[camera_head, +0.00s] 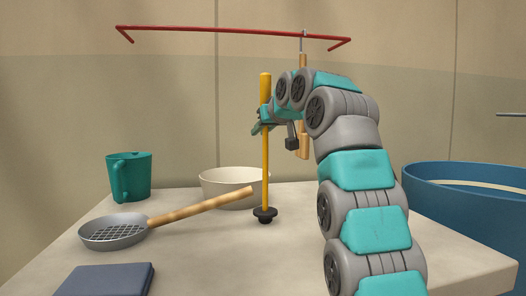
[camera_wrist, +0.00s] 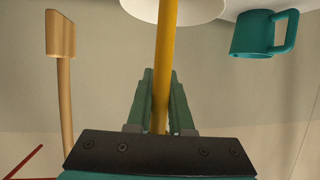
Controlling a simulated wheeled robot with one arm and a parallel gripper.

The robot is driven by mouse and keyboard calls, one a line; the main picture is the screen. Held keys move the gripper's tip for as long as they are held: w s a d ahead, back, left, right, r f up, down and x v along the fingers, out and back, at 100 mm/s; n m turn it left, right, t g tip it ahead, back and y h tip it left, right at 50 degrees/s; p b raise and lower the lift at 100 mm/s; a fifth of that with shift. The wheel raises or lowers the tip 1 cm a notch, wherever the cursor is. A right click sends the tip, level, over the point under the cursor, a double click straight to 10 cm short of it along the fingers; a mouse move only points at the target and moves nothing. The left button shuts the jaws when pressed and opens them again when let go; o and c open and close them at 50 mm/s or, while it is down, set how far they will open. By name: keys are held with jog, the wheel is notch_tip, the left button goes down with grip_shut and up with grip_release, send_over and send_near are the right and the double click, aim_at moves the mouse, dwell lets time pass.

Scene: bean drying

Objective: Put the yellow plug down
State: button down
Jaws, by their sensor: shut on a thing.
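The yellow plug (camera_head: 265,160) is a long yellow rod with a black disc-shaped foot (camera_head: 265,214) at its lower end. My gripper (camera_head: 259,125) is shut on the upper part of the rod and holds it upright. In the wrist view the yellow rod (camera_wrist: 164,60) runs between the two green fingers of my gripper (camera_wrist: 158,95). The foot appears at or just above the table top (camera_head: 200,265); I cannot tell whether it touches. The foot is not visible in the wrist view.
A cream bowl (camera_head: 222,187) stands just behind the plug. A skimmer with a wooden handle (camera_head: 200,206) lies left, its tip near the rod. A teal mug (camera_head: 128,178), dark blue block (camera_head: 105,281), blue tub (camera_head: 465,205) and red rail (camera_head: 235,32) with a hanging wooden tool (camera_head: 303,65) surround it.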

jog(key=r, duration=0.1)
jog(key=s+r+p, duration=0.1)
jog(key=d+r, duration=0.1)
jog(key=shift+s+d+r+p, duration=0.1)
jog(key=shift+s+r+p, duration=0.2)
jog(key=shift+s+p, duration=0.1)
jog(key=s+d+b, duration=0.2)
jog(key=s+d, duration=0.1)
jog(key=s, duration=0.2)
jog(key=s+d+r+b, duration=0.1)
jog(key=s+d, duration=0.3)
jog(key=s, duration=0.2)
jog(key=shift+s+d+r+b, duration=0.25)
jog(key=shift+s+b, duration=0.05)
jog(key=shift+b, duration=0.1)
jog(key=shift+d, duration=0.1)
